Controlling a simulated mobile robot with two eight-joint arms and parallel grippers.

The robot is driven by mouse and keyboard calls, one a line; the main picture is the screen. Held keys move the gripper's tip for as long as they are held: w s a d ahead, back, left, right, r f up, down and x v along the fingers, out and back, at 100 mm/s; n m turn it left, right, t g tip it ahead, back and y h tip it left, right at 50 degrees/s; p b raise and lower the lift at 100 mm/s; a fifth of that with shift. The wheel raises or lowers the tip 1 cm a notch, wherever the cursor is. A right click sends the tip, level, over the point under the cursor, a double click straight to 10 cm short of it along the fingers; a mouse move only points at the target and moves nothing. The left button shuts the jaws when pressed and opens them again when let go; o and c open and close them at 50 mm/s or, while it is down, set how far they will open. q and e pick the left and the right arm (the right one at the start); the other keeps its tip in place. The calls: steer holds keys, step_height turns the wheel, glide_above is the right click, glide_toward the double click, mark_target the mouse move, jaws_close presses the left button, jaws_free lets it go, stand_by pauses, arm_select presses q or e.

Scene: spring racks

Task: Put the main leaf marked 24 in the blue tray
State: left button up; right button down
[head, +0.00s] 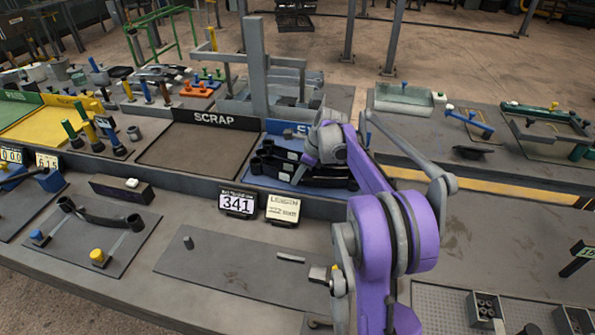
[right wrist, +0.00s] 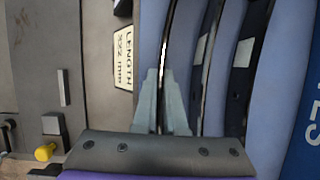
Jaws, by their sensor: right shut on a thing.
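The blue tray (head: 283,127) is right of the SCRAP area, partly hidden by my right arm. Several dark curved leaves (head: 265,164) are in it. In the right wrist view, my right gripper (right wrist: 160,74) is shut on a thin dark leaf (right wrist: 169,38), seen almost edge-on over the blue tray floor (right wrist: 190,50). Two other dark leaves (right wrist: 245,60) with pale labels lie beside it. I cannot read a 24 on any leaf, nor tell whether the held leaf touches the tray. My left gripper is not in view.
A display reading 341 (head: 236,203) and a length card (head: 283,208) stand before the tray. The SCRAP area (head: 190,147) is left of it and looks empty. The front plate (head: 235,272) is mostly clear.

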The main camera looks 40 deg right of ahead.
steer(key=c, duration=1.4)
jaws_free()
steer(key=shift+f, duration=0.15)
steer(key=shift+c, duration=0.2)
steer(key=o, duration=0.5)
steer(key=shift+c, duration=0.2)
steer(key=v, duration=1.2)
steer(key=shift+r, duration=0.25)
